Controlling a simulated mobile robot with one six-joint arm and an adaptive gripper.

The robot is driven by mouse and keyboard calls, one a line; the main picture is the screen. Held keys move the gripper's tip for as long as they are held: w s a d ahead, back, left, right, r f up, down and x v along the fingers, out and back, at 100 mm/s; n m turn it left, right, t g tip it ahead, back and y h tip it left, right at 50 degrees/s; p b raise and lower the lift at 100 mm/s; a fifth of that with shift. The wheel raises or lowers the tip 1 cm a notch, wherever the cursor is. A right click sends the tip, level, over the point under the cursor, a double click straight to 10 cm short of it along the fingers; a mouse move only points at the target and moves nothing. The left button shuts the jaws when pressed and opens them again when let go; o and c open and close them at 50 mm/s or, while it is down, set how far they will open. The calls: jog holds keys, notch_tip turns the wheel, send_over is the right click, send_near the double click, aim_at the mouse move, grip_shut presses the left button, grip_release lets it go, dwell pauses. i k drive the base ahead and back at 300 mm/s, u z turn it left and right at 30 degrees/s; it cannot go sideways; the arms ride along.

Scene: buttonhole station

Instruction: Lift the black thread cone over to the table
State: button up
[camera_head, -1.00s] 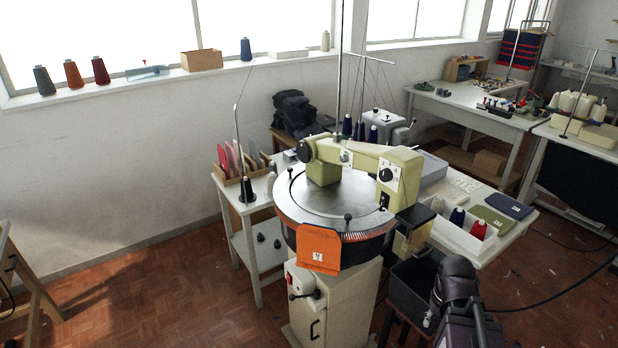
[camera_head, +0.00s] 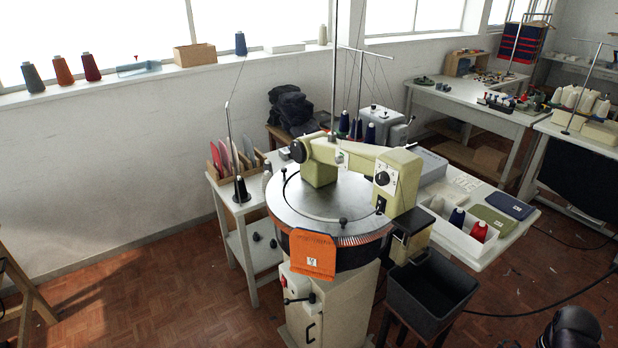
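A black thread cone (camera_head: 241,190) stands upright at the foot of a thin rod on the small white side table (camera_head: 224,196), left of the round machine; a thread runs up the rod. A dark grey cone (camera_head: 33,78) stands on the window sill at far left. The white worktable (camera_head: 467,256) right of the machine holds a box with a dark blue and a red cone. My gripper is not in view; only a dark part of my arm shows at the bottom right corner, far from the cones.
The round machine (camera_head: 330,205) with an orange cloth (camera_head: 313,255) stands in the middle. A black bin (camera_head: 432,288) is at its right front. Small black pieces (camera_head: 257,237) lie on the side table's lower shelf. The floor at left front (camera_head: 160,300) is clear.

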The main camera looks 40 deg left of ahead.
aim_at(241, 180)
jog(key=z, duration=0.3)
jog(key=k, duration=0.95)
jog(key=u, duration=1.8)
jog(key=i, duration=0.6)
jog(key=z, duration=0.15)
